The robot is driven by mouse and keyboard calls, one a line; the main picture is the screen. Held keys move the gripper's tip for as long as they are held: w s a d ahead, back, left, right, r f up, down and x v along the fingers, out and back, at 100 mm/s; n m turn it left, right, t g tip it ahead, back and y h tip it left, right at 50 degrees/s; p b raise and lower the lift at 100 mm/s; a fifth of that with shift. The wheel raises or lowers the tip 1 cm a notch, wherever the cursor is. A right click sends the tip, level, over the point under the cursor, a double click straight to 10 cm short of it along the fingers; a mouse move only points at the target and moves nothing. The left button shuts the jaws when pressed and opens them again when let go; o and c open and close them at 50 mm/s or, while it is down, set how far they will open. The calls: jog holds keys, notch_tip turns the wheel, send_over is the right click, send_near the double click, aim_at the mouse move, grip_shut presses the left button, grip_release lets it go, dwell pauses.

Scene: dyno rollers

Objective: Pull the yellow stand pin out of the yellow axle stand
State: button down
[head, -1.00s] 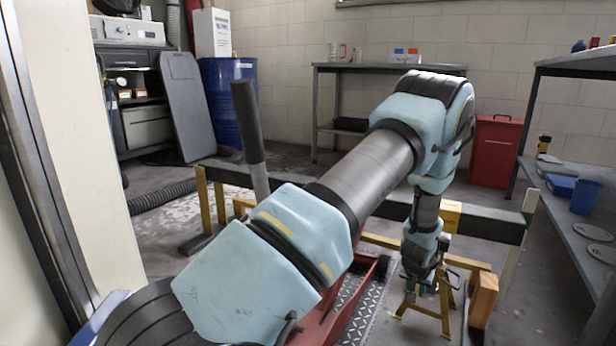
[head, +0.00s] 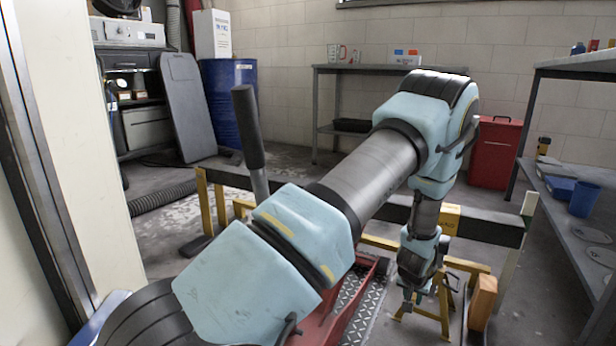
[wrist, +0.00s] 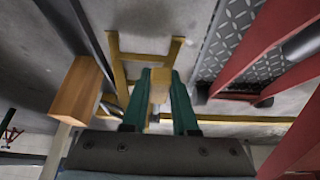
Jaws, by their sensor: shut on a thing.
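The yellow axle stand (head: 445,306) stands on the floor at the lower right of the head view, partly behind my wrist. Its yellow frame (wrist: 118,60) also shows beyond my fingers in the wrist view. My gripper (head: 408,303) is low in front of the stand. In the wrist view its two green fingers (wrist: 159,105) are closed on a small yellow piece between them, which looks like the yellow stand pin (wrist: 160,87). I cannot tell how far the pin sits in the stand, as the fingers and wrist hide the join.
An orange wooden block (head: 482,303) stands right of the axle stand. A long dark beam (head: 480,226) crosses behind my wrist. A red jack (head: 330,325) with an upright handle (head: 248,130) is to the left, by a chequered plate (head: 357,305). A grey bench (head: 570,215) runs along the right.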

jog(key=shift+r, duration=0.1)
jog(key=shift+s+a+r+p, duration=0.55)
jog(key=shift+s+r+p, duration=0.15)
jog(key=shift+s+p, duration=0.2)
jog(key=shift+s+a+r+p, duration=0.55)
jog(key=shift+s+r+p, duration=0.15)
jog(key=shift+s+p, duration=0.15)
jog(key=shift+w, duration=0.1)
jog(key=w+a+r+n+y+p, duration=0.1)
jog(key=w+a+r+n+p, duration=0.15)
jog(key=a+r, duration=0.65)
jog(key=w+a+r+n+y+p, duration=0.1)
jog(key=w+a+r+n+p, duration=0.2)
jog(key=a, duration=1.3)
jog(key=w+a+r+n+y+p, duration=0.1)
jog(key=w+a+r+p, duration=0.3)
jog(key=a, duration=0.8)
jog(key=s+r+p, duration=0.3)
jog(key=r+p, duration=1.5)
jog(key=r, duration=0.2)
jog(key=s+r+p, duration=0.2)
jog(key=r+p, duration=1.7)
jog(key=r, duration=0.2)
jog(key=shift+s+t+p, duration=0.3)
jog(key=shift+s+t, duration=0.1)
